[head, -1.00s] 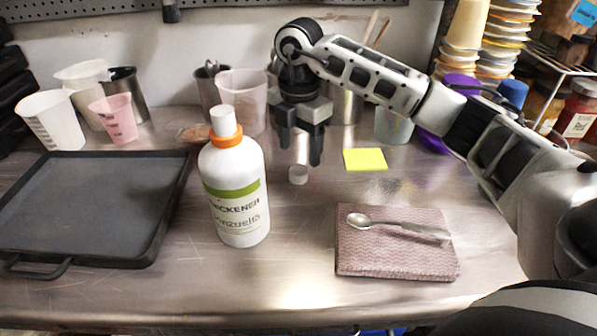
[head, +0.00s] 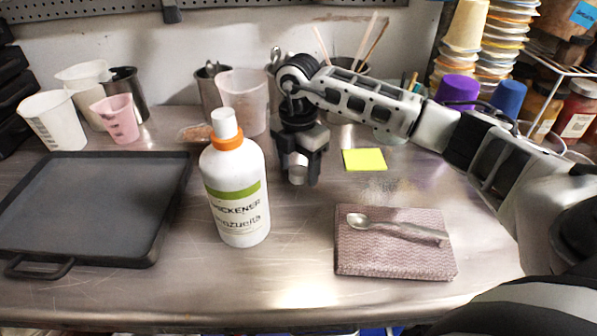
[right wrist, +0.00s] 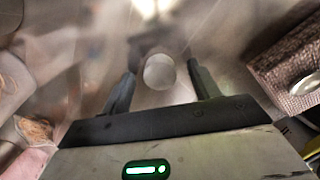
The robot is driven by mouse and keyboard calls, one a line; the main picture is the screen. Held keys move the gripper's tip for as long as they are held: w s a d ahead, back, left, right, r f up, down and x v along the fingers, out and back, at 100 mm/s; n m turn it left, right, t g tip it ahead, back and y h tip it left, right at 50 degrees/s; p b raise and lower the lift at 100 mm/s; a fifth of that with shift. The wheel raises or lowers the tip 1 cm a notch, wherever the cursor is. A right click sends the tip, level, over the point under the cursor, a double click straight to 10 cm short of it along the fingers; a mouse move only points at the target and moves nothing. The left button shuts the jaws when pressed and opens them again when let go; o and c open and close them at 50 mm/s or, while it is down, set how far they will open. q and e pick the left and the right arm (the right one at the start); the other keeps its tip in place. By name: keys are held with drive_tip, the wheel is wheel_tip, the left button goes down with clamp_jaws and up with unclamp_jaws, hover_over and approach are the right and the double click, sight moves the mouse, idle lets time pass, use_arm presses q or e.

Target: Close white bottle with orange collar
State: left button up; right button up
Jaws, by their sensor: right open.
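The white bottle (head: 236,190) stands upright left of centre, with a green band on its label. Its orange collar (head: 227,142) sits below a white spout-like top (head: 224,123). A small whitish cap (head: 298,168) is at the right gripper, to the right of the bottle. In the right wrist view the round cap (right wrist: 159,72) lies between the two fingers, with a gap on each side. My right gripper (head: 299,180) points down around it and is open. I cannot tell how high the fingertips are above the table. My left gripper is not in view.
A dark tray (head: 178,190) lies left of the bottle. A folded cloth (head: 395,262) with a spoon (head: 400,226) lies front right. A yellow note (head: 365,160) is right of the gripper. Cups and beakers (head: 243,100) line the back. The front middle of the steel table is clear.

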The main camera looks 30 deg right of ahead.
sight(299, 170)
drive_tip(key=c, duration=1)
drive_tip(key=shift+r, duration=0.1)
wheel_tip(299, 170, up, 10)
drive_tip(key=shift+f+b, duration=0.1)
drive_tip(key=shift+b, duration=0.3)
